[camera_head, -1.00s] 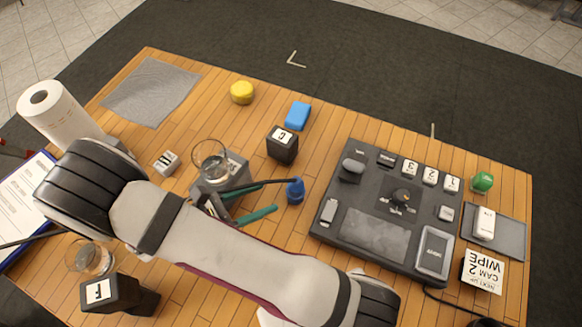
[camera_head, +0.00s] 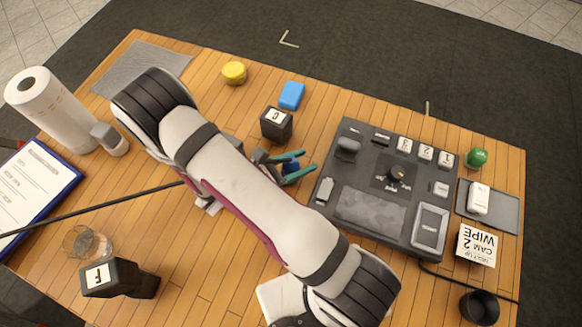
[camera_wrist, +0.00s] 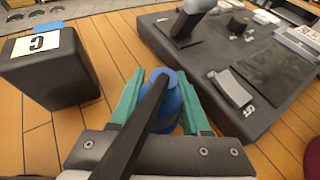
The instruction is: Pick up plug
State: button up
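The blue plug (camera_head: 291,166) stands on the wooden table, left of the dark control panel, partly hidden by my gripper in the head view. In the wrist view the plug (camera_wrist: 168,103) is a rounded blue piece with a thick black cable rising from its top toward the camera. My gripper (camera_head: 305,162) has two green fingers, one on each side of the plug. In the wrist view the fingers (camera_wrist: 163,92) are spread apart around it. The cable covers part of the plug, and firm contact does not show.
The dark control panel (camera_head: 370,205) stands close to the right of my gripper. A black block marked C (camera_head: 277,125) stands just behind, near a blue block (camera_head: 291,95). A glass (camera_head: 87,247) and a block marked F (camera_head: 118,280) stand at front left.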

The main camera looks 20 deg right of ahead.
grip_shut()
